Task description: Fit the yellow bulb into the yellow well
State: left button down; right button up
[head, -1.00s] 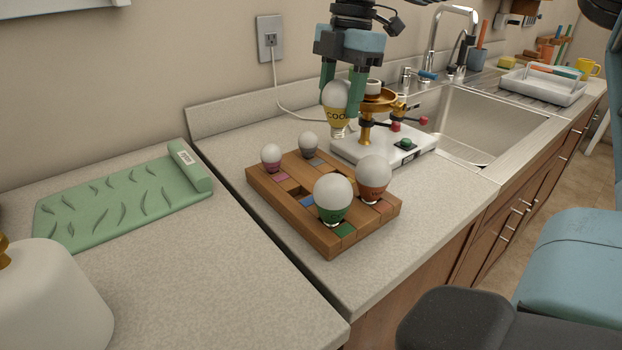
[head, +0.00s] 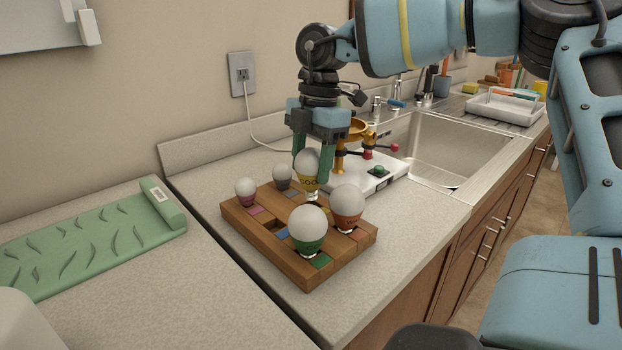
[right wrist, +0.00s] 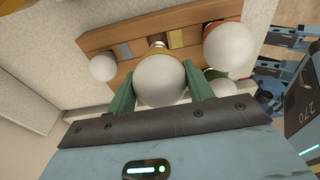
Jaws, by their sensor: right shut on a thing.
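My right gripper (head: 313,166) is shut on the yellow bulb (head: 306,162), which has a white globe above a yellow band. The bulb hangs upright, base down, over the back part of the wooden tray (head: 262,246). In the right wrist view its white globe (right wrist: 162,80) sits between the green fingers of the gripper (right wrist: 162,92). Its metal base shows beside a yellow tile (right wrist: 176,40) on the tray. The well under the base is hidden, so I cannot tell whether the base is in it. My left gripper is not in view.
The green bulb (head: 308,226), orange bulb (head: 347,204), pink bulb (head: 245,190) and grey bulb (head: 282,175) stand in the tray close around. A blue tile (head: 282,232) lies by an open well. A white stand (head: 376,180) with brass arms is behind.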

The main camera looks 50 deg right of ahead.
aim_at(311, 179)
jog(key=shift+f, duration=1.8)
jog(key=shift+f, duration=0.1)
jog(key=o, duration=1)
jog(key=r, duration=0.4)
jog(key=d+r, duration=0.1)
jog(key=r, duration=0.7)
jog(key=shift+s+d+r+p, duration=0.1)
jog(key=shift+d+p, duration=0.25)
jog(key=shift+d, duration=0.05)
